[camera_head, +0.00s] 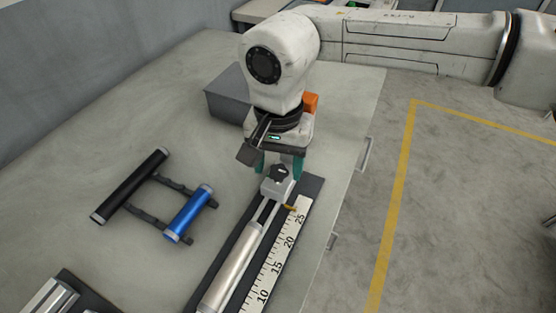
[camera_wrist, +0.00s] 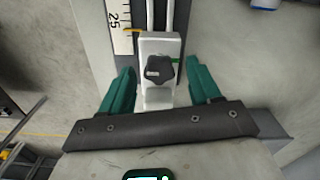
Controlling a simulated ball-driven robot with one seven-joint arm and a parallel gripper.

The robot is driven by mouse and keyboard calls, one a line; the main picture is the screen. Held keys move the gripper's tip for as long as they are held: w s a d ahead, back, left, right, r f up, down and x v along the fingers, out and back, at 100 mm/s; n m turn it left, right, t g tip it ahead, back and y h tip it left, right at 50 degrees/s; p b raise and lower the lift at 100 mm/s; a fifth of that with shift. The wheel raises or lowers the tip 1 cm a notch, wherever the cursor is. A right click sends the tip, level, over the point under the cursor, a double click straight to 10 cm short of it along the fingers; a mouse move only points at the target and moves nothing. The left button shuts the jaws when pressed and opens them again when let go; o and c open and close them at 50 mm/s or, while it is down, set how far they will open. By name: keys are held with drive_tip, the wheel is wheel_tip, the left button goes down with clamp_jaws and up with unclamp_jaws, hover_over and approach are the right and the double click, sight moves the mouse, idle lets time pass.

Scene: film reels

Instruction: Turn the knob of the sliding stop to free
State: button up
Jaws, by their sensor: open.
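The sliding stop (camera_wrist: 155,98) is a pale block on a rail with a ruler (camera_head: 285,247) beside it. Its dark lobed knob (camera_wrist: 160,68) is on top, and it also shows in the head view (camera_head: 279,172). A small green mark lies just right of the knob in the wrist view. My gripper (camera_wrist: 161,82) is open, its teal fingers on both sides of the stop, apart from the knob. In the head view my gripper (camera_head: 279,165) is directly over the stop, and its fingers partly hide the block. A yellow pointer sticks out from the stop toward the scale near 25.
A silver cylinder (camera_head: 232,268) lies along the rail in front of the stop. A black roller (camera_head: 131,186) and a blue roller (camera_head: 188,213) lie on a frame to the left. A grey box (camera_head: 228,97) and an orange block (camera_head: 311,102) stand behind my gripper.

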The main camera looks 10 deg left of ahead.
sight(279, 169)
wheel_tip(279, 169, up, 11)
drive_tip(key=shift+f, duration=0.15)
idle(0.4)
